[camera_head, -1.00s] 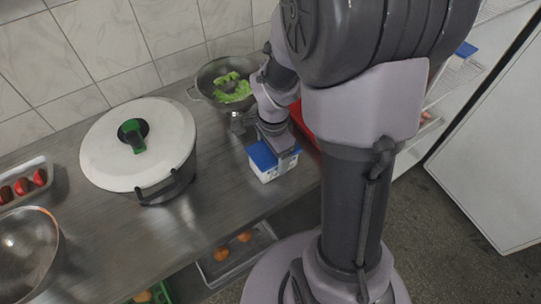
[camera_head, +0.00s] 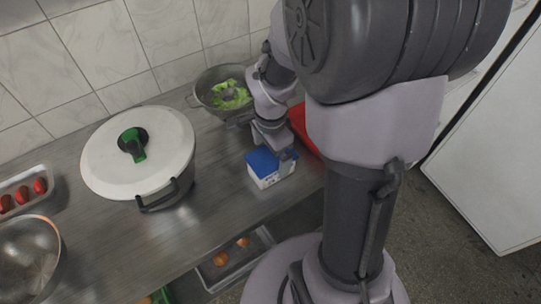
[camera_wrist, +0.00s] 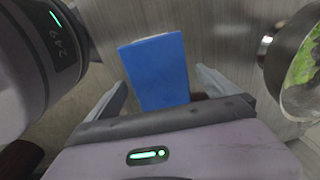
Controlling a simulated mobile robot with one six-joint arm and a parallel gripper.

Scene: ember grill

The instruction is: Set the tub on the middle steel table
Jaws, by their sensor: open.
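The tub (camera_head: 263,177) is a small white box with a blue lid. It stands upright on the steel table (camera_head: 215,215), near its front edge, to the right of the big pot. My gripper (camera_head: 283,153) is open and low over the tub in the head view. In the wrist view the blue lid (camera_wrist: 157,70) lies between the spread fingers of my gripper (camera_wrist: 160,93). I cannot tell whether either finger touches the tub. The wrist partly hides the tub's back side in the head view.
A big lidded pot (camera_head: 110,165) stands left of the tub. A colander (camera_head: 205,90) with green leaves is behind it, and a red container (camera_head: 303,128) is close on the right. A steel bowl (camera_head: 28,260) and a tray with red items (camera_head: 8,203) are at the left.

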